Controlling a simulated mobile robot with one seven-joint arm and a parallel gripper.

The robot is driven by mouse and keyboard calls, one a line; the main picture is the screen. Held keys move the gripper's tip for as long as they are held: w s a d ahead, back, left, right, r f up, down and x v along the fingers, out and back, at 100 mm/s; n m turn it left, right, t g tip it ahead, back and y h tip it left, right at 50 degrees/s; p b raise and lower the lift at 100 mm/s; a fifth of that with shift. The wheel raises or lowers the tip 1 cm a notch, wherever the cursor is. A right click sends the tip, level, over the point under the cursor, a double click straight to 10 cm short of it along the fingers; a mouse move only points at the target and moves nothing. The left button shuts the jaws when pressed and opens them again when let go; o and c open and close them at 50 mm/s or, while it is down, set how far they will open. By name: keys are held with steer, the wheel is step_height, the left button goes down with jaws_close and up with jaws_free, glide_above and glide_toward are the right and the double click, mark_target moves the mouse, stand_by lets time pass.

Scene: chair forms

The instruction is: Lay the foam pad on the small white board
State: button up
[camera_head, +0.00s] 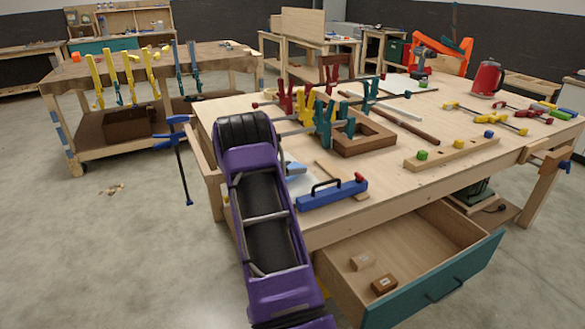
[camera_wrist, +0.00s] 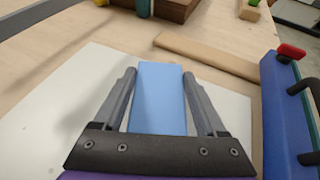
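The light-blue foam pad (camera_wrist: 160,98) lies between the two fingers of my gripper (camera_wrist: 160,73) in the wrist view. The fingertips sit close against its two long sides, and the gripper looks shut on it. The pad's near end is hidden behind my dark palm. The small white board (camera_wrist: 50,110) spreads beneath the pad and fingers. I cannot tell whether the pad touches it. In the head view the blue pad (camera_head: 296,169) shows beside my purple arm, over the white board (camera_head: 300,184). My gripper is hidden there by my arm.
A blue tool with a black handle (camera_head: 331,193) lies just right of the board, with a wooden strip (camera_wrist: 205,55) behind. Upright clamps (camera_head: 325,118) and a wooden frame (camera_head: 365,135) stand farther back. An open drawer (camera_head: 420,240) juts out from the workbench (camera_head: 400,190).

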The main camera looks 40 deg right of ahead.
steer(key=o, duration=0.4)
steer(key=shift+c, duration=0.2)
steer(key=shift+r, duration=0.2)
steer(key=shift+r+p, duration=0.35)
steer(key=shift+p, duration=0.1)
steer(key=v, duration=1.2)
steer(key=shift+r, duration=0.1)
